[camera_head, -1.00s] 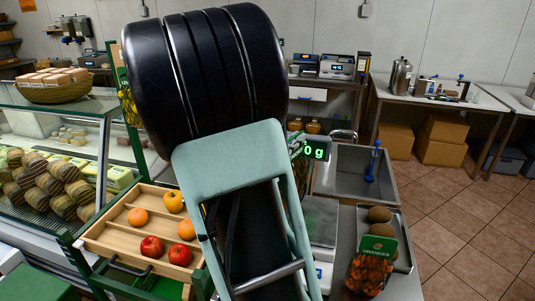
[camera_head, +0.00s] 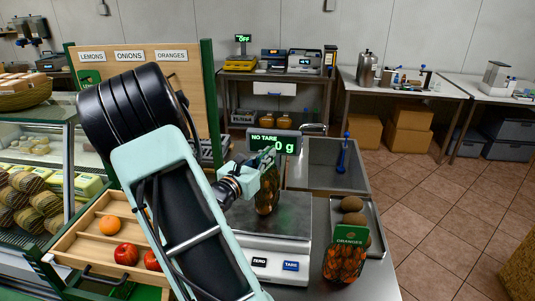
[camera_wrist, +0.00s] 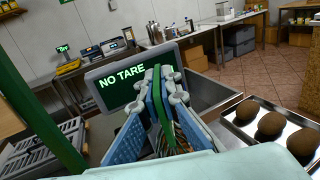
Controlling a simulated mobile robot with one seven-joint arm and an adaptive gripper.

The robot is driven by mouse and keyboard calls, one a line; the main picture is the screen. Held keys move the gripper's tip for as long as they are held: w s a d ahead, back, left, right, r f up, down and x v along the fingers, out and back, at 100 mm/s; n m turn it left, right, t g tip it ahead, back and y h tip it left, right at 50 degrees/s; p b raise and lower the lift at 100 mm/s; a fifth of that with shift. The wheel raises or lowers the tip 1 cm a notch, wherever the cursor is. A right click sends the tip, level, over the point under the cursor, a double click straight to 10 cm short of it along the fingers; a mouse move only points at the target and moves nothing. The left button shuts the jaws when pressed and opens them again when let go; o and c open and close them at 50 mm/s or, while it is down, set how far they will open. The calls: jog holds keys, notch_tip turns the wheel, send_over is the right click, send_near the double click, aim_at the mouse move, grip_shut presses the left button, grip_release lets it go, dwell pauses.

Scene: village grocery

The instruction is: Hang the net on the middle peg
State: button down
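My gripper (camera_head: 262,165) is shut on the green header card of a mesh net (camera_head: 267,192), which hangs below the fingers, in front of the scale display. In the wrist view, the green card (camera_wrist: 163,108) stands between the blue finger pads; the card's text and most of the net are hidden. The wooden board (camera_head: 180,90) stands at the left, with signs LEMONS, ONIONS (camera_head: 129,55) and ORANGES. My arm covers the area under the signs, so the middle peg is not visible. A second net (camera_head: 346,262), with an ORANGES card, rests on the counter.
The scale (camera_head: 275,240) is below the held net; its display (camera_head: 273,142) reads NO TARE and 0 g. A metal tray (camera_head: 377,240) with brown round fruit is at the right. A wooden fruit crate (camera_head: 75,240) and green posts stand left.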

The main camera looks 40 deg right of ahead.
jog(key=shift+f, duration=0.1)
jog(key=shift+f, duration=0.1)
jog(key=c, duration=2.2)
grip_release()
jog(key=shift+o, duration=0.2)
jog(key=shift+s, duration=0.1)
jog(key=f+b+v, duration=0.1)
jog(key=b+v, duration=0.1)
jog(key=v, duration=0.8)
jog(key=shift+s+a, duration=0.25)
jog(key=shift+s, duration=0.25)
